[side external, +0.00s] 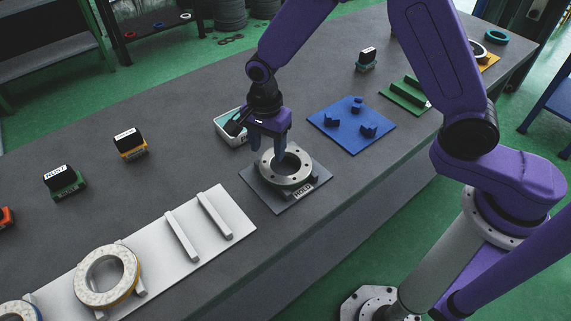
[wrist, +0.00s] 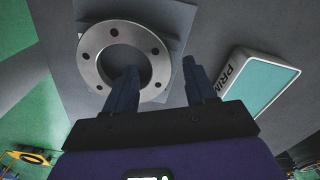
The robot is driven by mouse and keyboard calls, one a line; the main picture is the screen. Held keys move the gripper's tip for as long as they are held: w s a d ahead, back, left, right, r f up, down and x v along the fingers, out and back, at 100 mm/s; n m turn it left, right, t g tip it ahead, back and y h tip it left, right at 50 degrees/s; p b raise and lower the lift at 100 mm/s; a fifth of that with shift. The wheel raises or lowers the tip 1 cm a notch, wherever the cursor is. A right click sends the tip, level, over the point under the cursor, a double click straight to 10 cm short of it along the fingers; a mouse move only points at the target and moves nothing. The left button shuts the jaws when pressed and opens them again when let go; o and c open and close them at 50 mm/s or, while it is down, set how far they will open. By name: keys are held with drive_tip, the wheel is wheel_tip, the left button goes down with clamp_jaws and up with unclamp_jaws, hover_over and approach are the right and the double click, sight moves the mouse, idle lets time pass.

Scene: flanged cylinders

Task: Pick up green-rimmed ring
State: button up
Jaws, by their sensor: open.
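A bare grey metal flanged ring (side external: 290,181) with bolt holes lies on a dark grey plate (side external: 259,190). My gripper (side external: 267,148) is open and empty over the ring's far left side. In the wrist view my gripper (wrist: 162,72) has its left finger across the ring's hole and its right finger outside the ring. Whether the fingers touch the ring or are still above it cannot be told.
A teal-topped box (side external: 226,122) stands close behind the gripper. A blue fixture plate (side external: 340,130) lies to the right. A white board (side external: 225,211) at left carries two bars and a pale ring with a yellow-orange rim (side external: 84,284). Small labelled blocks stand along the bench.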

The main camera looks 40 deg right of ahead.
drive_tip(key=shift+f, duration=0.95)
clamp_jaws()
idle(0.7)
